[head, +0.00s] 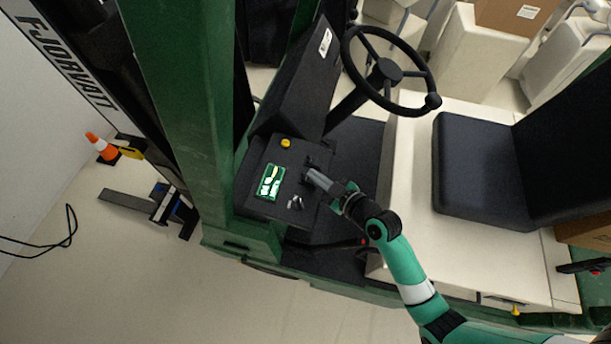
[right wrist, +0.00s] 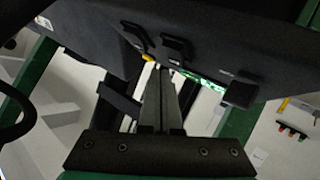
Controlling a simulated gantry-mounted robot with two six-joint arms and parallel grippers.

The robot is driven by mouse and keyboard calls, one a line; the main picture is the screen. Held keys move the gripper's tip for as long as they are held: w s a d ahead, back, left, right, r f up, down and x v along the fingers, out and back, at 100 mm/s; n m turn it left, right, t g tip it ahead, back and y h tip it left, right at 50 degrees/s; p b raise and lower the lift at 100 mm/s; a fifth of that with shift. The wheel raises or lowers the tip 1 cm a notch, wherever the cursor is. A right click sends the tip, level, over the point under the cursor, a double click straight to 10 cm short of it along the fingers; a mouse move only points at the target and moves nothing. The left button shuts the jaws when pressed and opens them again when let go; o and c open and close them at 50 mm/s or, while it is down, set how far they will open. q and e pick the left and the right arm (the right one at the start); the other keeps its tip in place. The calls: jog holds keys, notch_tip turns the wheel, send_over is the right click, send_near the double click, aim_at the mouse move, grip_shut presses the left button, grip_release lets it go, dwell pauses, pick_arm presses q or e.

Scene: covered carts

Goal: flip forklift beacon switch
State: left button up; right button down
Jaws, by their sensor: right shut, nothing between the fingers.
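The forklift's black dash panel (head: 262,205) carries a green lit display (head: 271,181), a yellow button (head: 285,142) and small controls at its right side. A small black switch (head: 309,161) sits at the panel's right edge, just beyond my fingertips. In the right wrist view a black bracket-like switch part (right wrist: 174,48) stands out from the panel just past the fingertips. I cannot tell whether they touch, or which position the switch is in. My right gripper (head: 311,175) is shut and empty; its closed fingers also show in the right wrist view (right wrist: 161,78). My left gripper is not in view.
The steering wheel (head: 389,69) stands above right, and the dark seat (head: 475,165) is farther right. A green mast post (head: 178,100) rises left of the panel. A square black knob (right wrist: 240,93) shows in the right wrist view.

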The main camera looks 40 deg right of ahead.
jog(key=shift+f, duration=0.1)
dwell(0.3)
jog(key=shift+w+a+f+b, duration=0.15)
jog(key=shift+w+f+b, duration=0.1)
jog(key=shift+b, duration=0.15)
jog(key=shift+w+f, duration=0.1)
jog(key=shift+f, duration=0.2)
dwell(0.5)
jog(key=shift+r, duration=0.15)
jog(key=shift+s+r, duration=0.35)
jog(key=shift+r, duration=0.15)
jog(key=shift+p, duration=0.3)
jog(key=r+p, duration=0.1)
jog(key=s+d+r+p, duration=0.1)
jog(key=s+r+p, duration=0.1)
jog(key=r, duration=0.1)
jog(key=shift+s+d+r, duration=0.1)
jog(key=shift+s+d, duration=0.05)
jog(key=shift+d, duration=0.25)
dwell(0.3)
